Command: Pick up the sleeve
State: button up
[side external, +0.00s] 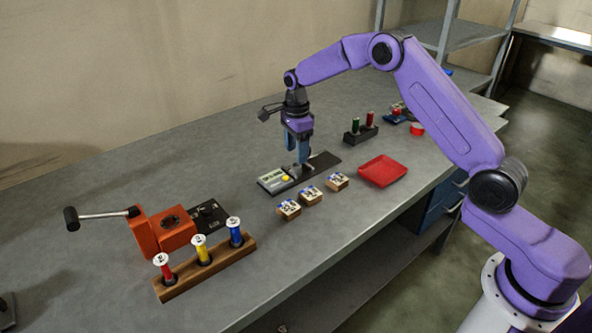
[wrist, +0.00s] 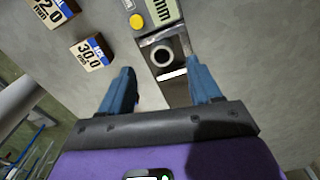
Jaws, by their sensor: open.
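The sleeve appears to be the short, hollow, dark grey cylinder (wrist: 162,54) standing on the plate of a measuring device (side external: 272,180) with a display and a yellow button. It also shows in the side external view (side external: 296,171), small and partly hard to make out by the fingers. My gripper (side external: 301,160) points down over the device, its blue fingers apart. In the wrist view my gripper (wrist: 160,70) has one finger on each side of the sleeve's line, with the sleeve just beyond the fingertips. Nothing is held.
Several wooden blocks with size labels (side external: 310,196) stand in front of the device, near a red tray (side external: 382,171). An orange crank machine (side external: 163,232) and a wooden rack (side external: 215,262) with coloured plugs stand at left. A black rack (side external: 361,134) stands behind. The left rear bench is clear.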

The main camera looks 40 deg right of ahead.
aim_at(296, 165)
jog(key=shift+w+f, duration=0.15)
jog(key=shift+f, duration=2.15)
jog(key=c, duration=1.2)
grip_shut()
jog(key=shift+r, duration=0.15)
